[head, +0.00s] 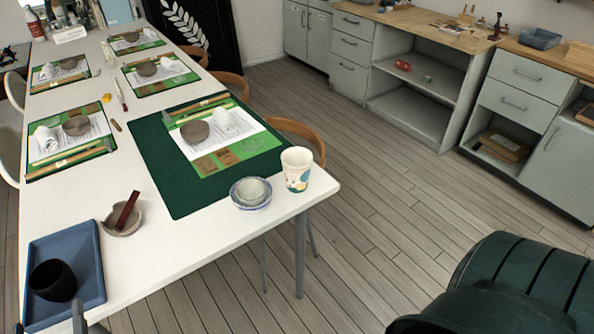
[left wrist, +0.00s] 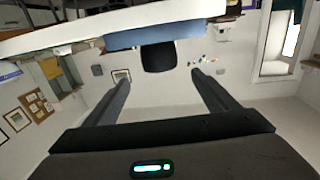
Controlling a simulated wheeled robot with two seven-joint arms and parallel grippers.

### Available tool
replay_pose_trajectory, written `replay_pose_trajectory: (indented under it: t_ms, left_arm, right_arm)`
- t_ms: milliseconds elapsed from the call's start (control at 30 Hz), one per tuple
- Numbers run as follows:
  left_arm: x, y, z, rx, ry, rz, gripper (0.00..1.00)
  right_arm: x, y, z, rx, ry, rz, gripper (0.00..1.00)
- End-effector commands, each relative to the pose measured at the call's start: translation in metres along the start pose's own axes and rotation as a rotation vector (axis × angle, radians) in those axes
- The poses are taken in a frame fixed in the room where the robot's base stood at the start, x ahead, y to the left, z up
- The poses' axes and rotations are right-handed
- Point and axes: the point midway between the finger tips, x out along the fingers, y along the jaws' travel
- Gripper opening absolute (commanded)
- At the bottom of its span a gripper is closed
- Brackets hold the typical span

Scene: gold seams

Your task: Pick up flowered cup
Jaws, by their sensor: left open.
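The flowered cup (head: 297,169) is a white cup with coloured shapes on its side. It stands upright near the right corner of the white table (head: 185,238), beside a stacked pair of small bowls (head: 250,193). My left gripper (head: 80,318) shows only in part at the bottom left of the head view, by the blue tray (head: 90,268), far from the flowered cup. In the left wrist view my left gripper (left wrist: 160,78) is open and empty. A black cup (left wrist: 158,57) shows beyond its fingers there, at the tray. My right gripper is not in view.
The black cup (head: 53,281) stands on the tray. A bowl with a dark red stick (head: 125,211) is behind it. A dark green mat (head: 170,200) carries a place setting. A dark green padded shape (head: 520,285) is at lower right.

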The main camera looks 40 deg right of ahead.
Motion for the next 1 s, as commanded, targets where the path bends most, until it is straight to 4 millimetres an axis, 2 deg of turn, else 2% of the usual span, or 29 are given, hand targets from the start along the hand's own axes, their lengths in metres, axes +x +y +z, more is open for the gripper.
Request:
replay_pose_trajectory:
  t_ms: [200,367,467,700,1000]
  left_arm:
    - [-0.003,-0.001,0.005,0.000,-0.023,-0.008,0.80]
    - [-0.015,-0.006,0.028,0.001,-0.124,-0.040,0.80]
    - [-0.032,-0.011,0.053,0.004,-0.243,-0.069,0.80]
    - [-0.095,-0.013,0.121,0.017,-0.585,-0.106,0.80]
    - [-0.165,-0.004,0.174,0.033,-0.890,-0.082,0.80]
  right_arm:
    - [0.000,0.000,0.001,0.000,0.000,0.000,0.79]
    - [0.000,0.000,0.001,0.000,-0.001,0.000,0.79]
    - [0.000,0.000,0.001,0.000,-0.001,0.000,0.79]
    - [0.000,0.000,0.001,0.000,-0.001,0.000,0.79]
    - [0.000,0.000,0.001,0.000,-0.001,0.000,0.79]
